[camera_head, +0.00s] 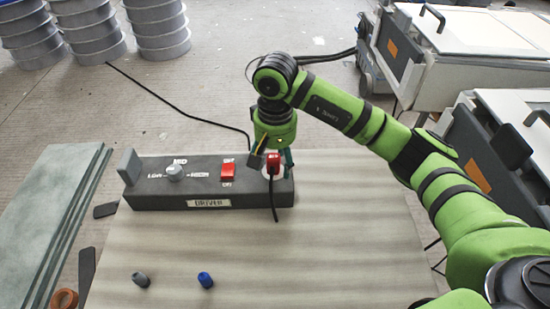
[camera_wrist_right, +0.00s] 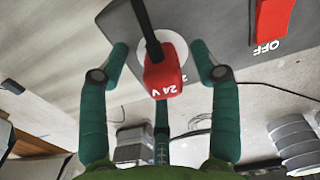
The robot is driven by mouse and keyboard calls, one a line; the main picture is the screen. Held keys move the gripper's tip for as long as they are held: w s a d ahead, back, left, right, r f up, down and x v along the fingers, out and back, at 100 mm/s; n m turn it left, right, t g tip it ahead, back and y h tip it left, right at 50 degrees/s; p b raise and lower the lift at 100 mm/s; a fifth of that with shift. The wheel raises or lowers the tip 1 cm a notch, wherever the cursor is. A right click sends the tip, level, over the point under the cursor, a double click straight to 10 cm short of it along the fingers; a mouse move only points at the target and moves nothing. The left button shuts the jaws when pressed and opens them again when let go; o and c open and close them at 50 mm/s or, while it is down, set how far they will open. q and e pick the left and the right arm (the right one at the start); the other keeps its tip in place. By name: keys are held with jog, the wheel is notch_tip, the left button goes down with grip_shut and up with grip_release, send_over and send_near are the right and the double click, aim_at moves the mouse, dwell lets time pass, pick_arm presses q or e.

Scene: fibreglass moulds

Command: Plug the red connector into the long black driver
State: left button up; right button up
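The long black driver (camera_head: 200,196) lies on the table with its label facing me. The red connector (camera_head: 273,160), with a black cable hanging from it, is at the pale round socket (camera_head: 266,172) on the driver's right end. In the right wrist view the connector (camera_wrist_right: 165,78), marked 24 V, stands over the white socket disc (camera_wrist_right: 176,46); I cannot tell how deep it sits. My right gripper (camera_head: 274,165) is over that end. Its teal fingers (camera_wrist_right: 160,52) are spread on both sides of the connector, with gaps visible. My left gripper is not in view.
The driver has a grey knob (camera_head: 175,172) and a red switch (camera_head: 228,172). A grey cap (camera_head: 141,280) and a blue cap (camera_head: 205,280) stand on the table's clear front area (camera_head: 300,260). Green-grey panels (camera_head: 50,215) lie at left. White-topped carts (camera_head: 480,45) stand at right.

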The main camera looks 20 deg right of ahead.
notch_tip(320, 180, up, 12)
dwell(0.6)
dwell(0.4)
